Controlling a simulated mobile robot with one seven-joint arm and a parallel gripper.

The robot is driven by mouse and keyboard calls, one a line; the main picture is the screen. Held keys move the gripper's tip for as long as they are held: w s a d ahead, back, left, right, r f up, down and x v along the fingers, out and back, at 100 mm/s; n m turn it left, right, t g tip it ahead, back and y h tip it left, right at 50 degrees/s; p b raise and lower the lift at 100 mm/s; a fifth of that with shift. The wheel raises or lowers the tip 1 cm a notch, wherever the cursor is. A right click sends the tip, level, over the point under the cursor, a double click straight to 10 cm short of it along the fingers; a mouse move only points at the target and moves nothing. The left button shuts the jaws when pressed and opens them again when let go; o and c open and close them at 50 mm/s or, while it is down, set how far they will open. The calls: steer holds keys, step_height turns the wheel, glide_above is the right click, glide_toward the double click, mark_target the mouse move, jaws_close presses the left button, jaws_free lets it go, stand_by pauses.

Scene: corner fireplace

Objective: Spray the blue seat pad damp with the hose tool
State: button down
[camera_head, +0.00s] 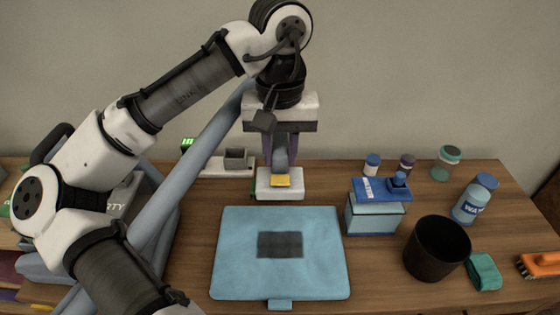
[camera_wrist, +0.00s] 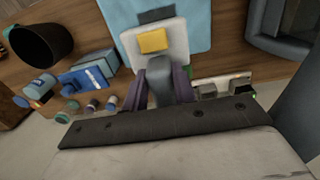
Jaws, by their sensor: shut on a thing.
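The blue seat pad (camera_head: 236,277) lies flat on the wooden table with a dark grey rectangular patch (camera_head: 280,245) in its middle. The pad also shows in the wrist view (camera_wrist: 192,28), partly cut off. My gripper (camera_head: 280,150) is shut on the grey handle of the hose tool (camera_head: 279,186), just behind the pad's back edge in the head view. The tool has a white head with a yellow piece on it. In the wrist view, my purple fingers (camera_wrist: 160,92) flank the handle, and the tool head (camera_wrist: 152,44) overlaps the pad's edge. Its height above the table is unclear.
A grey-blue hose (camera_head: 195,155) runs diagonally beside my arm. A blue-lidded box (camera_head: 374,213), black bin (camera_head: 437,250), water bottle (camera_head: 475,199), green cloth (camera_head: 484,271) and orange brush (camera_head: 540,265) stand or lie right of the pad. A white dock (camera_head: 222,166) sits behind left.

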mark_target(280, 150)
steer(key=shift+r, duration=0.1)
steer(key=c, duration=1.8)
jaws_free()
steer(key=shift+c, duration=1)
step_height(280, 150, up, 9)
steer(key=p, duration=1)
